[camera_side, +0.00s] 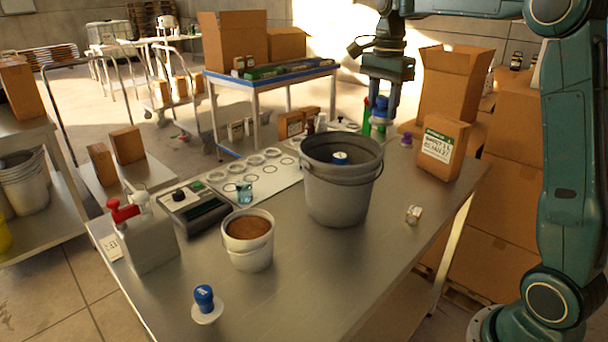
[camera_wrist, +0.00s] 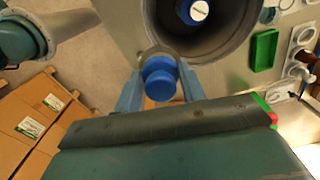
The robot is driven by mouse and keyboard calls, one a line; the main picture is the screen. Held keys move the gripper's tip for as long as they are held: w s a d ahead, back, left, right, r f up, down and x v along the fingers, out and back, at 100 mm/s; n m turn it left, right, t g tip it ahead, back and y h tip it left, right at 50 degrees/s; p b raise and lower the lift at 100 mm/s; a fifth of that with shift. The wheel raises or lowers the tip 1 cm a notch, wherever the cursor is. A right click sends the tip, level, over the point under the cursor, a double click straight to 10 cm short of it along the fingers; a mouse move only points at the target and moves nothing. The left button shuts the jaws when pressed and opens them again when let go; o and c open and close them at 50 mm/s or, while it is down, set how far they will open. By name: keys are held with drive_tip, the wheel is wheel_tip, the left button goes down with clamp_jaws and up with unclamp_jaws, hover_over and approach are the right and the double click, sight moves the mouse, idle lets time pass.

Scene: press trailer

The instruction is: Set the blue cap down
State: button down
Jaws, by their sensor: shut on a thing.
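In the wrist view a round blue cap (camera_wrist: 160,82) sits between the two fingers of my gripper (camera_wrist: 159,92), which is shut on it. In the side view my gripper (camera_side: 382,112) points down, just behind and to the right of the large grey bucket (camera_side: 338,198). A blue knob on a white disc (camera_side: 205,303) stands near the table's front edge.
A small bucket of brown material (camera_side: 248,240) stands left of the large one. A labelled carton (camera_side: 446,149) and a purple-capped piece (camera_side: 407,139) are right of my gripper. A small white piece (camera_side: 413,214) lies on the metal table (camera_side: 340,285), whose front right is mostly clear.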

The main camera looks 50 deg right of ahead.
drive_tip(key=w+d+f+m, duration=0.15)
drive_tip(key=d+m, duration=0.25)
drive_tip(key=d, duration=1.3)
drive_tip(key=shift+s+d+f, duration=0.1)
drive_tip(key=shift+s+f, duration=0.05)
drive_tip(key=shift+f, duration=1.15)
drive_tip(key=shift+s+d+f, duration=0.1)
drive_tip(key=shift+f, duration=1.2)
wheel_tip(320, 180, down, 16)
drive_tip(key=shift+r, duration=0.15)
drive_tip(key=shift+f, duration=2.15)
drive_tip(key=shift+f, duration=0.1)
